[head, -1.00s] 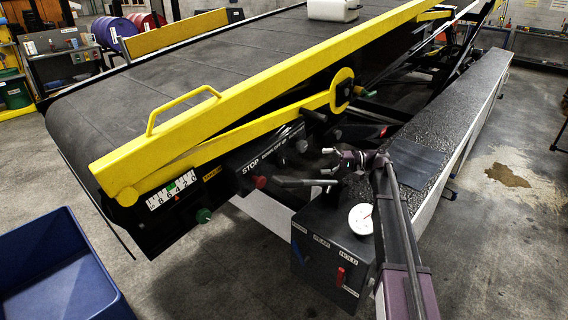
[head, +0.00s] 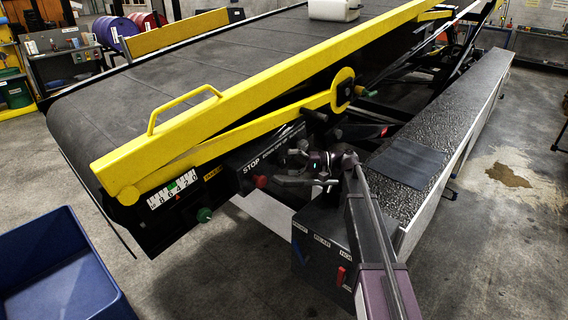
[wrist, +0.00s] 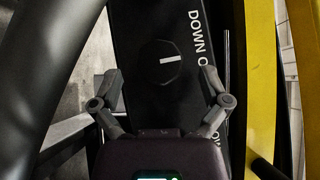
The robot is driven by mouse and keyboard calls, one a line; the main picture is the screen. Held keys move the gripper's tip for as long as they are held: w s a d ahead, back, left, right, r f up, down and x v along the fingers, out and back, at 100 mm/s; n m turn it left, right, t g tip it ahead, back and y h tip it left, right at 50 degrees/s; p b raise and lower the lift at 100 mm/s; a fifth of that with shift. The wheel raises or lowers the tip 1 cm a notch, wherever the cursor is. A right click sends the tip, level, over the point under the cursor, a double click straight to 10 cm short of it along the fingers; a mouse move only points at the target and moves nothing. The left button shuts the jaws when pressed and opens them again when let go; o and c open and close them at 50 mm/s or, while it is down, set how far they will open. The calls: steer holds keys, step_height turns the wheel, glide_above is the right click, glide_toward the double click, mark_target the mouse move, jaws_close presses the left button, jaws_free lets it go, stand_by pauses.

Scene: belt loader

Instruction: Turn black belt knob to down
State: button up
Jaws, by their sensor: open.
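The black belt knob (wrist: 162,64) is a dark faceted disc on a black panel in the wrist view. Its short white mark points right, toward the lettering "DOWN O..." (wrist: 195,35), about level with the "O". My gripper (wrist: 161,76) is open, with one finger on each side just below the knob in the picture. The fingers do not appear to touch it. In the head view my gripper (head: 290,174) is in front of the belt loader's control panel (head: 256,158) and hides the knob.
A red button (head: 261,182) marked STOP and a green knob (head: 204,215) are left of my gripper. A yellow rail (head: 260,85) runs above the panel and shows in the wrist view (wrist: 261,80). A dark control box (head: 318,240) stands below my arm.

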steer(key=shift+s+a, duration=0.15)
steer(key=shift+a, duration=1.1)
steer(key=c, duration=1.1)
